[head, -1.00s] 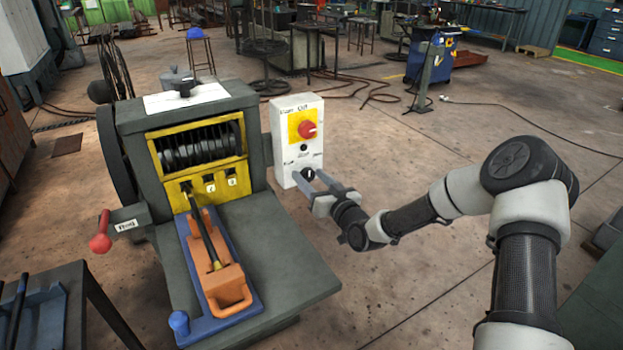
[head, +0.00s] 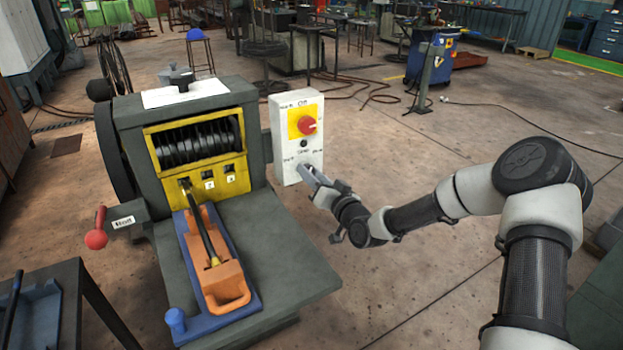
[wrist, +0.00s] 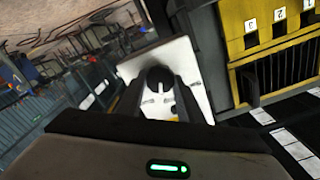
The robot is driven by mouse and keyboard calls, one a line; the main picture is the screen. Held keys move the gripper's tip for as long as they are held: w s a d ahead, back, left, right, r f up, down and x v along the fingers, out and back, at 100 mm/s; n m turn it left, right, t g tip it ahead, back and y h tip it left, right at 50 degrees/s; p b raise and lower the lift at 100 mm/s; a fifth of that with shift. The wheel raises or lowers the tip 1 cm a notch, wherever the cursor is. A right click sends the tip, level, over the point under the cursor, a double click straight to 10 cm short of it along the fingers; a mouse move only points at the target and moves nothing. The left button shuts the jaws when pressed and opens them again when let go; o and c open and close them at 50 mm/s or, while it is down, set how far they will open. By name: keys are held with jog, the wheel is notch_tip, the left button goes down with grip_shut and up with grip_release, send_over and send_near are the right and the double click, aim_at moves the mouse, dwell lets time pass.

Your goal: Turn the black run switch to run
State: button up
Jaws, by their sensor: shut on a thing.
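The white control box (head: 284,150) stands upright at the right side of the machine, with a red knob (head: 306,125) on a yellow plate near its top. My gripper (head: 307,173) is at the lower front of the box, shut on the black run switch. The fingers hide the switch in the head view. In the wrist view the dark rounded switch (wrist: 160,77) sits between my two fingers, against the white box face, which looks tilted. The small labels beside the switch are too blurred to read surely, so its setting is unclear.
The machine's grey table (head: 275,250) carries an orange tool (head: 222,270) on a blue base, left of my gripper. A red-ended lever (head: 96,238) sticks out at the left. The floor right of the box is open.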

jog(key=m+b, duration=0.1)
jog(key=m, duration=0.5)
jog(key=shift+f+b, duration=0.1)
jog(key=shift+b, duration=0.25)
dwell(0.4)
jog(key=o, duration=1.1)
jog(key=shift+c, duration=0.2)
jog(key=p+v, duration=0.2)
jog(key=v, duration=1.5)
jog(key=shift+s+d, duration=0.2)
